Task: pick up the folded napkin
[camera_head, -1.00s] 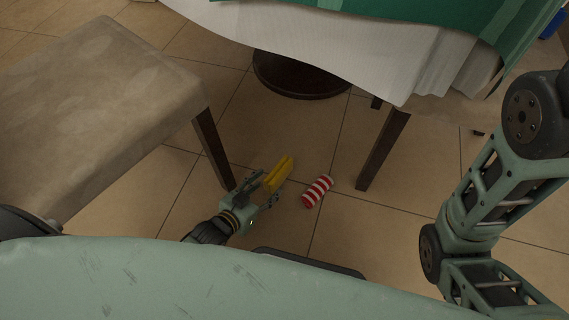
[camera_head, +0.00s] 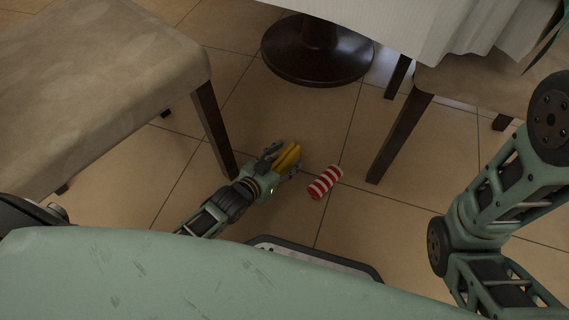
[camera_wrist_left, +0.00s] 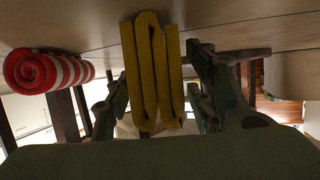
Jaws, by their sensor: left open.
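The folded napkin (camera_head: 288,158) is yellow and lies on the tiled floor in the head view. In the left wrist view the napkin (camera_wrist_left: 152,70) shows its zigzag folds end-on, in the middle of the picture. My left gripper (camera_head: 286,159) is open, with one finger on each side of the napkin. In the wrist view a gap shows between the napkin and each finger (camera_wrist_left: 158,98). The front of the napkin reaches between the fingers; contact cannot be told. My right arm shows at the right of the head view, but its gripper is out of view.
A red-and-white striped roll (camera_head: 325,182) lies on the floor just right of the gripper; it also shows in the wrist view (camera_wrist_left: 50,70). A beige chair (camera_head: 100,80) stands at left, its leg near my gripper. A dark round table base (camera_head: 318,62) stands behind. Another chair (camera_head: 465,85) is at right.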

